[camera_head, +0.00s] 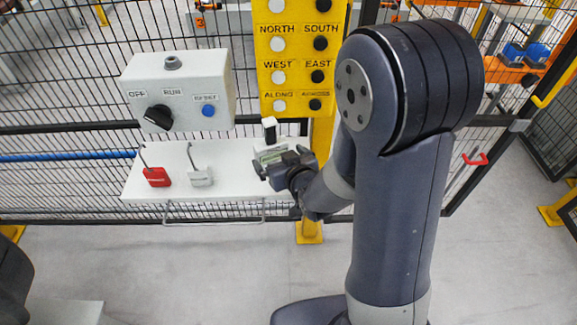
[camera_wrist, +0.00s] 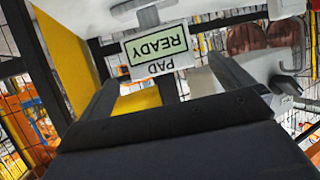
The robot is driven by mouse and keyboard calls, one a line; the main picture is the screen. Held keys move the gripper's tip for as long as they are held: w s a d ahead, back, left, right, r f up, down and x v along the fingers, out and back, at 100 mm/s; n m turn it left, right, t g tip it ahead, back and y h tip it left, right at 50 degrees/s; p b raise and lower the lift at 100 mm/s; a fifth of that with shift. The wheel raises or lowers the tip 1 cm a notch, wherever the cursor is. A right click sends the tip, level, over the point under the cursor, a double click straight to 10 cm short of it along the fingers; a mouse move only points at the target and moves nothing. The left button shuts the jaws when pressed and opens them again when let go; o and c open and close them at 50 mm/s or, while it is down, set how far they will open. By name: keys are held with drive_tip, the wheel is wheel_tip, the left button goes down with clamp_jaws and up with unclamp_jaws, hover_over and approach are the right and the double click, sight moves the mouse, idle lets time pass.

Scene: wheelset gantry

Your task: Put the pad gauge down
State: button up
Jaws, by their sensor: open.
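The pad gauge (camera_head: 270,152) is a small pale block with a greenish display and a dark upright stem, at the right end of the white shelf (camera_head: 232,184). In the wrist view my open gripper (camera_wrist: 165,78) has one finger on each side of the gauge. I cannot tell whether either finger touches it, and its underside is hidden.
A red padlock (camera_head: 157,177) and a white padlock (camera_head: 201,178) are at the shelf's left. Above is a control box (camera_head: 180,88) with a black knob and blue button. A yellow sign panel (camera_head: 298,60) stands behind my arm.

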sight(274, 151)
drive_tip(key=shift+v, duration=2.85)
drive_tip(key=shift+w, duration=0.1)
drive_tip(key=x, duration=1)
drive_tip(key=shift+w+f+p, duration=0.1)
drive_tip(key=shift+w+p, duration=0.1)
drive_tip(key=shift+p, duration=0.15)
drive_tip(key=shift+w+a+f, duration=0.3)
drive_tip(key=shift+w, duration=0.3)
drive_tip(key=shift+f, duration=0.15)
